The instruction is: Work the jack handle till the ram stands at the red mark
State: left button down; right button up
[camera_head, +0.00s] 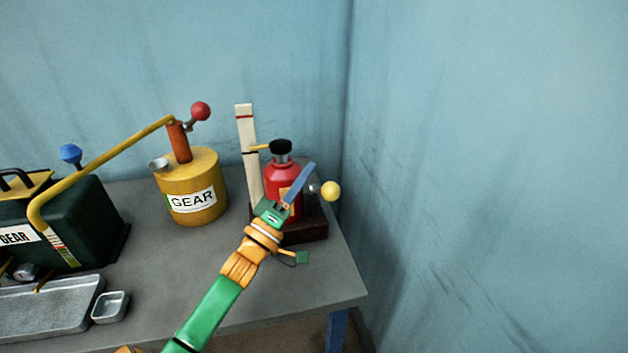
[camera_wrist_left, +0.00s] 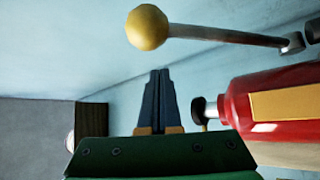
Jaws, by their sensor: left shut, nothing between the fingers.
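The red jack (camera_head: 283,178) stands on a dark base (camera_head: 305,232) near the table's right end. Its ram has a black cap (camera_head: 280,146) with a yellow pointer (camera_head: 259,148). The pointer meets the pale upright scale (camera_head: 246,135) well below the red mark (camera_head: 244,117). The jack handle ends in a yellow ball (camera_head: 330,191), right of the jack; ball (camera_wrist_left: 147,28) and grey rod (camera_wrist_left: 225,36) also show in the left wrist view. My left gripper (camera_head: 311,166) is shut and empty in front of the jack, its fingertips (camera_wrist_left: 160,72) apart from the ball. My right gripper is out of view.
A yellow GEAR can (camera_head: 190,205) with a red-knobbed pump and long spout stands left of the jack. A dark green GEAR container (camera_head: 75,225), a metal tray (camera_head: 45,308) and a small dish (camera_head: 110,307) are further left. Blue walls meet closely behind the table (camera_head: 175,265).

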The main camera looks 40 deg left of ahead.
pick_arm(q)
jog(key=d, duration=0.1)
jog(key=s+d+f, duration=0.1)
jog(key=shift+d+f, duration=0.15)
jog(key=shift+d, duration=0.15)
jog(key=shift+w, duration=0.15)
notch_tip(320, 180, down, 9)
jog(key=s+d+m+t+h+b, duration=0.1)
jog(key=s+d+m+h+b, duration=0.1)
jog(key=b, duration=0.7)
jog(key=shift+s+d+r+m+t+h, duration=0.25)
jog(key=shift+s+d+m+h, duration=0.2)
jog(key=shift+m+h, duration=0.5)
jog(key=shift+f, duration=0.1)
